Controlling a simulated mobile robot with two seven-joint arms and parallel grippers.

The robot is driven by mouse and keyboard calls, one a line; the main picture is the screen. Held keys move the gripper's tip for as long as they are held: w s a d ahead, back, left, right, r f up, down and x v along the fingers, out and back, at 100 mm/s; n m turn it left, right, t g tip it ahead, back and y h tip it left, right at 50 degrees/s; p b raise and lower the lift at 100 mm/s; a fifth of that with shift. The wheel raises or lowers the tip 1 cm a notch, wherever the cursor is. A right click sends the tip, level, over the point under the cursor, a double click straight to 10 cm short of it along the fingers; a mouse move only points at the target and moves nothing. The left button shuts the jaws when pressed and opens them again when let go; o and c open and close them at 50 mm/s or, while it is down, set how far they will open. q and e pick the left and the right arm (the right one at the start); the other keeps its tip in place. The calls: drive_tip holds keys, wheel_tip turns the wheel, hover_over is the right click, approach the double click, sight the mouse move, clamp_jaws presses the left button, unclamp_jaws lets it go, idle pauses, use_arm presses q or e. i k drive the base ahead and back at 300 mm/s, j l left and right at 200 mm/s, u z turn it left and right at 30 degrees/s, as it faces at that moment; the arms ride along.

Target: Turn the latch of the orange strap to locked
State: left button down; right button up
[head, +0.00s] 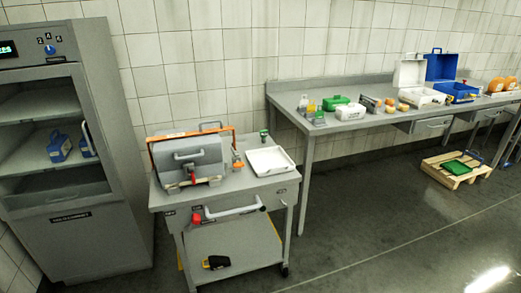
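An orange strap (190,134) runs along the top edge of a grey box (186,160) on the trolley and bends down at the right end. A small orange part (237,161) sits at the box's right side, near the strap's lower end. It may be the latch, but it is too small to tell, and I cannot read its position. The box has a grey handle on its front and a small red part (193,178) low on the front. Neither of my grippers is in view.
The box stands on a grey trolley (265,184) beside a white tray (270,160) and a small green-topped item (264,137). An open-fronted cabinet (75,212) stands at left. A long table (300,103) with several goods is behind right. A pallet (455,178) lies on the floor. The floor at front right is clear.

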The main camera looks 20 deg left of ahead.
sight(238, 164)
drive_tip(key=i+l+u, duration=0.3)
drive_tip(key=i+l, duration=0.15)
drive_tip(key=l, duration=0.25)
drive_tip(key=i+l+u, duration=0.15)
drive_tip(key=l, duration=0.25)
drive_tip(key=i+l+u, duration=0.15)
drive_tip(key=l, duration=0.25)
